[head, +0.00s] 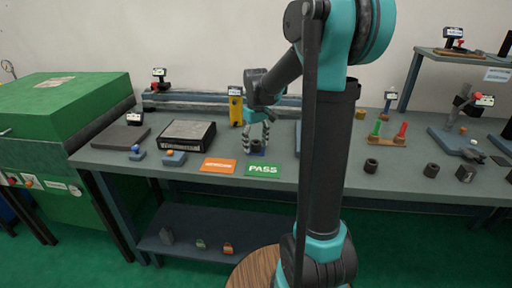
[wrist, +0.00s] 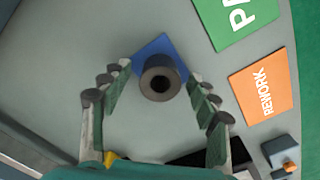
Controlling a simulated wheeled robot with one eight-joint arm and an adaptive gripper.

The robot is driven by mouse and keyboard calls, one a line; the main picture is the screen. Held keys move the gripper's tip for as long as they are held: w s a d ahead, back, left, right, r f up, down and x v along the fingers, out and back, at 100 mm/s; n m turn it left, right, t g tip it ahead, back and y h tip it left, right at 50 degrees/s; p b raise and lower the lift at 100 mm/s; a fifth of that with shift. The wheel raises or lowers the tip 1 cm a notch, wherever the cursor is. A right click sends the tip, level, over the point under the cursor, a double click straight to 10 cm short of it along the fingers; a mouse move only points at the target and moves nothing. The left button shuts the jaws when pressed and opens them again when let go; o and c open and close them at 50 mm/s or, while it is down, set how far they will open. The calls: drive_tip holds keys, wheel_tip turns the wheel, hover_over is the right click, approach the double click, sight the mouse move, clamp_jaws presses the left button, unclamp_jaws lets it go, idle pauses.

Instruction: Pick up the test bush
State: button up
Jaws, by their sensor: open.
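The test bush is most likely the dark hollow cylinder (wrist: 161,72) standing upright on a small blue pad (wrist: 150,46) in the wrist view. In the head view the blue pad (head: 257,153) shows between my fingers, with the dark bush (head: 256,144) on it. My gripper (wrist: 161,92) is open, with one finger on each side of the bush. A gap shows between each finger and the bush in the wrist view. In the head view my gripper (head: 257,142) points down over the bench.
The green PASS card (head: 263,170) and orange REWORK card (head: 218,165) lie in front on the grey bench (head: 320,184). Other dark bushes (head: 371,166) stand at the right. A black-edged box (head: 187,135) is to the left. A yellow device (head: 236,108) stands behind my gripper.

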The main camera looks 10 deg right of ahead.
drive_tip(key=shift+f, duration=0.1)
drive_tip(key=shift+c, duration=0.3)
clamp_jaws()
